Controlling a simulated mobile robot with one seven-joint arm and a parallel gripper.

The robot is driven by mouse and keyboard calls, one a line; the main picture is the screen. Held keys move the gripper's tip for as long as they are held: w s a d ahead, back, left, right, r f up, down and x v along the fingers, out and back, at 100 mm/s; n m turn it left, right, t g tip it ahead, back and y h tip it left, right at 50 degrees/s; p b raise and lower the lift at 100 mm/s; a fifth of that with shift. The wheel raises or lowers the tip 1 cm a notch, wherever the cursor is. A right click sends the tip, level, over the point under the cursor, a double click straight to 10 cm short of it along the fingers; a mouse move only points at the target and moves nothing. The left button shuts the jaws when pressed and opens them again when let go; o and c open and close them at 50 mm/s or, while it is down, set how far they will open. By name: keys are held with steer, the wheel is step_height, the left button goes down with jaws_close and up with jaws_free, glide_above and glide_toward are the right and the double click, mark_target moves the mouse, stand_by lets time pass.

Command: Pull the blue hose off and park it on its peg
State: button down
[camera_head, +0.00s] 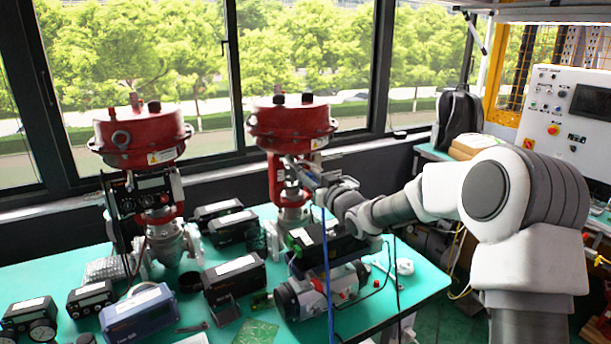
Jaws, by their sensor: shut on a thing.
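The blue hose (327,270) hangs down in front of the table from just below my gripper (298,168) and runs out of the bottom of the picture. My gripper is shut at the right-hand valve, just under its red actuator (291,125). The hose's upper end is hidden at the fingers, and it looks held there. I cannot tell whether the hose end is still on a fitting. I cannot make out the peg.
A second valve with a red actuator (139,136) stands at the left. The green table (285,254) carries several dark instrument boxes, a blue-grey box (139,312) and a grey cylindrical actuator (318,291). A control cabinet (560,120) stands at the right.

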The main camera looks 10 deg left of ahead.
steer(key=shift+v, duration=0.75)
steer(key=shift+b+v, duration=0.7)
steer(key=shift+v, duration=1.2)
